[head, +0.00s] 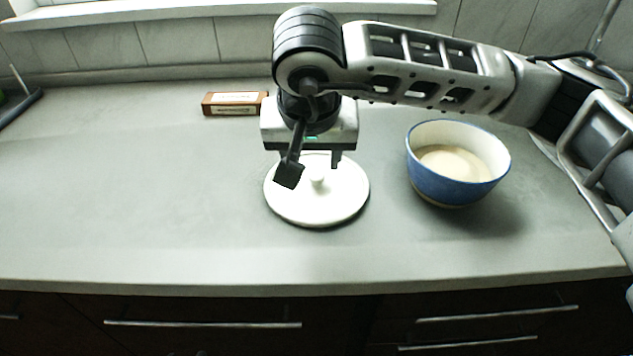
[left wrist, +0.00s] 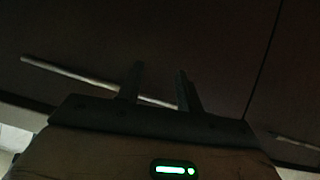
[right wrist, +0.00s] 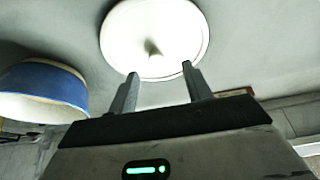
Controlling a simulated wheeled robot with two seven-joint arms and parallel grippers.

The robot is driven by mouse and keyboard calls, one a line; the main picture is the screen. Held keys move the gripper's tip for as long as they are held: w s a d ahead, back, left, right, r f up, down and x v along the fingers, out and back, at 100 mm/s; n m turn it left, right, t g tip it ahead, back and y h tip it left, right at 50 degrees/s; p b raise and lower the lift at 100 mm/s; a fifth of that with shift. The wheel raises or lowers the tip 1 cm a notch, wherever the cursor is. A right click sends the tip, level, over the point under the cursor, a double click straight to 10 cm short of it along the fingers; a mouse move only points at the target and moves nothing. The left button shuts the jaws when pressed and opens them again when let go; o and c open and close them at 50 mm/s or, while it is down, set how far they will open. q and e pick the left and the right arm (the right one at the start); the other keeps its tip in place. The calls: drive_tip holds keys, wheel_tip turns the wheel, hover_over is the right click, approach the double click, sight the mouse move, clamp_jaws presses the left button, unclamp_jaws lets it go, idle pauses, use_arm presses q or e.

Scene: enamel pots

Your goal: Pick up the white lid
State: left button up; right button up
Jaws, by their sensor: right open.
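The white lid (head: 325,205) lies flat on the grey counter in the head view, with a small round knob (head: 317,176) at its middle. My right gripper (head: 312,165) is above the lid with its fingers pointing down, open and empty. In the right wrist view the lid (right wrist: 170,25) is ahead of the right fingertips (right wrist: 160,75), and its knob (right wrist: 153,48) shows between and beyond them. Whether a finger touches the lid is hard to tell. My left gripper (left wrist: 158,75) shows only in the left wrist view, open and empty before dark drawer fronts.
A blue and white pot (head: 450,185) with pale contents stands right of the lid; it also shows in the right wrist view (right wrist: 45,85). A small brown box (head: 232,104) lies behind, at left.

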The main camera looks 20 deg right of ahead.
sight(317, 174)
drive_tip(key=shift+d+p+x, duration=0.2)
drive_tip(key=shift+x, duration=1.25)
drive_tip(key=shift+d+p+x, duration=0.2)
drive_tip(key=shift+x, duration=1.3)
drive_tip(key=shift+w+r, duration=0.1)
drive_tip(key=shift+r, duration=0.05)
drive_tip(key=c, duration=1.1)
